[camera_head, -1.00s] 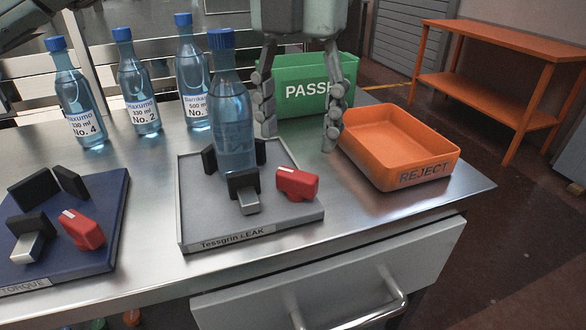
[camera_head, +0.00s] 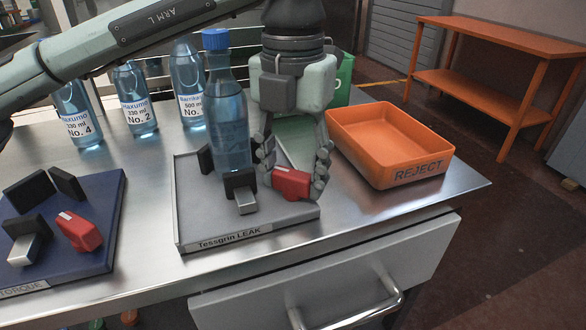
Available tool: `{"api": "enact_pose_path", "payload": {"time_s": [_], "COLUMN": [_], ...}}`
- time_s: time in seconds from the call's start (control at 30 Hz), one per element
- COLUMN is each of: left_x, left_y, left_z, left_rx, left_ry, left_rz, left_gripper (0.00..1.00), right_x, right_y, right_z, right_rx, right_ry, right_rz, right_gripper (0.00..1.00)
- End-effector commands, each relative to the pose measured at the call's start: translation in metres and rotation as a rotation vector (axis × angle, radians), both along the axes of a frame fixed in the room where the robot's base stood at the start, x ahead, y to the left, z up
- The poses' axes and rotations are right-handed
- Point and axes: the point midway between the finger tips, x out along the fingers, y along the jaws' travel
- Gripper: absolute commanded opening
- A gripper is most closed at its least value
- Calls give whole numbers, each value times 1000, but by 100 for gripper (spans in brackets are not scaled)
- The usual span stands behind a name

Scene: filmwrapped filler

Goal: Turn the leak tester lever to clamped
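The leak tester (camera_head: 205,222) is a grey plate labelled "Tessgrin LEAK" on the steel table. A blue-capped bottle (camera_head: 226,125) stands upright on it among black jaws (camera_head: 238,185). Its red lever (camera_head: 290,184), with a white mark, sits at the plate's right side. My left gripper (camera_head: 294,180) points down over the lever, one finger to its left and one to its right. The fingers are apart; I cannot tell whether they touch the lever. My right gripper is not in view.
A blue torque tester (camera_head: 95,245) with its own red lever stands at left. Several bottles (camera_head: 135,97) stand behind. An orange reject tray (camera_head: 385,140) is close on the right, and a green bin (camera_head: 344,82) is partly hidden behind my gripper.

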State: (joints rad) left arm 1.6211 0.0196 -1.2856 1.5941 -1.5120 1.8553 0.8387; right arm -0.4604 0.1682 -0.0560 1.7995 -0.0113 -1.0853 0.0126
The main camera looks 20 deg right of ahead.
Motion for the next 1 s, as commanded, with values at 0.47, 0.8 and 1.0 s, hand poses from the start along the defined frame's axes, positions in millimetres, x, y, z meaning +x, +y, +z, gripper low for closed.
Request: {"api": "enact_pose_path", "payload": {"time_s": [0.47, 0.8, 1.0], "left_x": [0, 0, 0], "left_y": [0, 0, 0], "left_z": [-1, -2, -1], "left_rx": [0, -1, 0], "left_ry": [0, -2, -2], "left_rz": [-41, -269, -459], "left_gripper": [20, 20, 20], "right_x": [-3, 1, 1], "right_y": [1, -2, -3], "right_z": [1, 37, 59], "right_rx": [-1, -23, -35], "right_ry": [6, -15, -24], "right_rz": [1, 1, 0], "right_gripper": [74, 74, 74]}}
